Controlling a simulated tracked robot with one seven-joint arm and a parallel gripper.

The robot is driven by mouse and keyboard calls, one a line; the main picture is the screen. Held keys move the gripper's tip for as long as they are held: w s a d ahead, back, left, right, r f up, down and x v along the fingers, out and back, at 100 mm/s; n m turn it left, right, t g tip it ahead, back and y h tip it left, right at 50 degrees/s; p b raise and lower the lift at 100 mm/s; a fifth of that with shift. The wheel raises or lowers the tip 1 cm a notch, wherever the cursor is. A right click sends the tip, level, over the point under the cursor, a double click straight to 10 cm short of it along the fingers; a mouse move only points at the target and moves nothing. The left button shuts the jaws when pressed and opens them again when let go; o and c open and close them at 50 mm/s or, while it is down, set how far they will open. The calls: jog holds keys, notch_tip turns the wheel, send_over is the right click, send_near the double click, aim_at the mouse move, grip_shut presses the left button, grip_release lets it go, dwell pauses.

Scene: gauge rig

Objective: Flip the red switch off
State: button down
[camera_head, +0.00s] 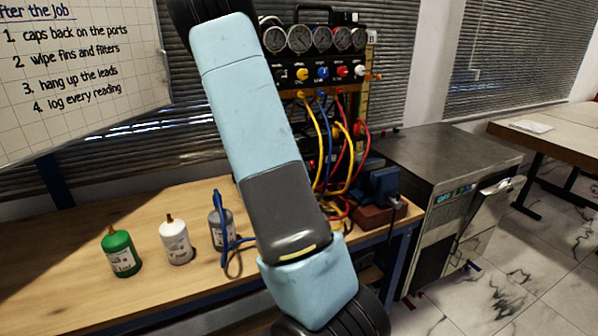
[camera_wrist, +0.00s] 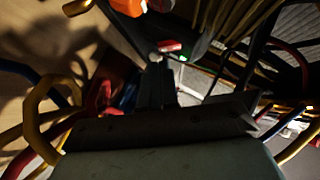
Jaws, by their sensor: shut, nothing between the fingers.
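In the wrist view, a small red piece (camera_wrist: 170,46), which looks like the red switch, sits just beyond the fingertips beside a small green light (camera_wrist: 182,58). Whether it is up or down cannot be told. My gripper (camera_wrist: 156,62) is shut and empty, its fingers pointing at the dark panel. I cannot tell whether the tip touches the red piece. In the head view, the gauge rig (camera_head: 291,73) stands at the back of the bench, partly behind my arm. My gripper and the switch cannot be made out there.
Yellow, red and blue hoses (camera_head: 313,135) hang from the rig and crowd the wrist view. A green bottle (camera_head: 121,254), a white bottle (camera_head: 175,243) and a grey bottle (camera_head: 221,228) stand on the wooden bench (camera_head: 60,270). A metal cabinet (camera_head: 430,150) stands to the right.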

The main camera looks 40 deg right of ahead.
aim_at(314, 169)
jog(key=shift+x, duration=2.1)
jog(key=shift+d, duration=0.1)
